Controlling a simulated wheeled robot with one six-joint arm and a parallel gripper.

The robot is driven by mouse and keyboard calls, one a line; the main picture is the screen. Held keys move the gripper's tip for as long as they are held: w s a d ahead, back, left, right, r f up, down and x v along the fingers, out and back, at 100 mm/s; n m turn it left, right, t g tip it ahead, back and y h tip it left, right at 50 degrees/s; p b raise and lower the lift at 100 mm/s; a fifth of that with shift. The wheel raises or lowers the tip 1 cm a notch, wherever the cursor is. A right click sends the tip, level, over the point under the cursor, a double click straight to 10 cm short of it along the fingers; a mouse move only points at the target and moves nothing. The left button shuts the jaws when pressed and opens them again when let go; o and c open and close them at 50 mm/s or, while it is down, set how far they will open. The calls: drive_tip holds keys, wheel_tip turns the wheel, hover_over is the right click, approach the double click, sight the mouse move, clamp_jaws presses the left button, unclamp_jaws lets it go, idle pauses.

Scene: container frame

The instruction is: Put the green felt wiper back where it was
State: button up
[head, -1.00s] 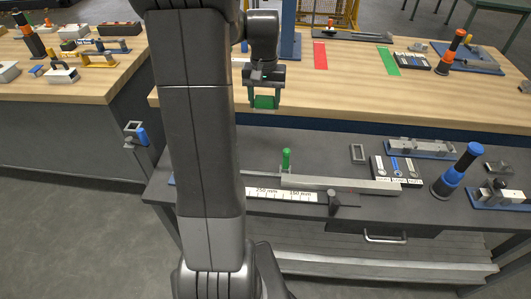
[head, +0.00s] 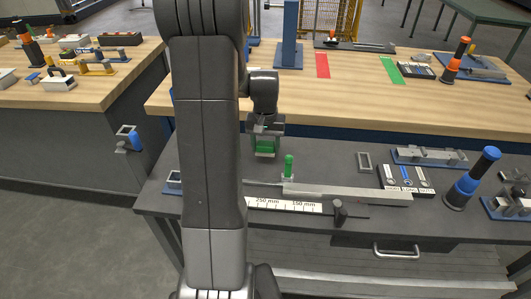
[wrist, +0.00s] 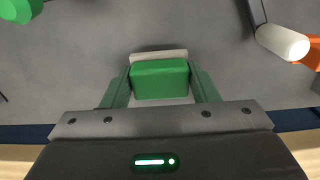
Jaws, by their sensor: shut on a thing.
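My gripper (head: 265,152) is shut on the green felt wiper. It holds it above the grey bench, just behind and left of the upright green handle (head: 288,166). In the wrist view the wiper (wrist: 160,80) is a green block between my green fingers, with a pale layer showing along its far edge. The grey surface lies beyond the wiper; I cannot tell the exact gap. An empty-looking grey rectangular frame (head: 364,162) lies on the bench to the right. No place marked for the wiper is clear to me.
A long grey bar (head: 345,194) and a millimetre scale (head: 285,205) lie at the bench front. Blue-handled tool (head: 471,180) and a labelled tray (head: 406,178) are right. The wooden table (head: 350,95) is behind. In the wrist view, a white-tipped rod (wrist: 283,42) is at right.

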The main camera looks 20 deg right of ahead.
sight(265, 153)
drive_tip(key=shift+f, duration=1.65)
drive_tip(key=shift+f, duration=0.2)
drive_tip(key=o, duration=1)
wheel_tip(265, 153, up, 12)
drive_tip(key=shift+r, duration=0.2)
